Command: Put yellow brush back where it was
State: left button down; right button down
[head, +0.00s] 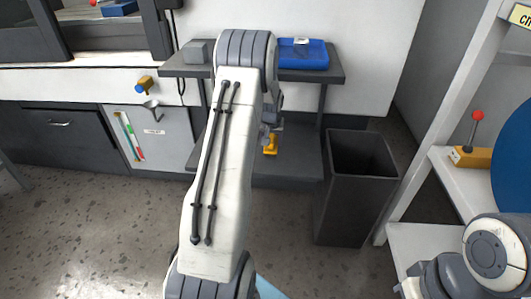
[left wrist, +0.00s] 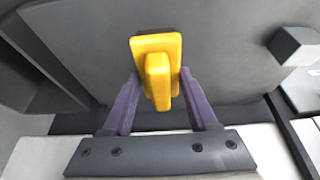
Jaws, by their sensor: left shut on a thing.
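The yellow brush (head: 270,146) is held by my left gripper (head: 269,132), in front of the lower shelf of the dark grey stand. In the left wrist view the brush (left wrist: 157,48) shows as a yellow block with a raised grip. The purple fingers of my left gripper (left wrist: 158,88) close on it from both sides. A flat grey surface lies behind the brush; I cannot tell whether the brush touches it. My left arm hides part of the stand. My right arm shows at the lower right, but its fingertips are not visible.
The dark grey stand (head: 335,74) carries a grey box (head: 195,52) and a blue tray (head: 302,54) on top. A black bin (head: 345,200) stands to its right. A white shelf (head: 448,190) is at the right. Speckled floor (head: 100,245) is clear in front.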

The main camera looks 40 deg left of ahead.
pick_arm(q)
jog(key=a+f, duration=0.2)
jog(key=a, duration=0.1)
jog(key=shift+w, duration=0.2)
jog(key=shift+f+b, duration=0.9)
jog(key=shift+f, duration=1)
jog(key=shift+f, duration=0.1)
jog(key=shift+c, duration=0.9)
grip_release()
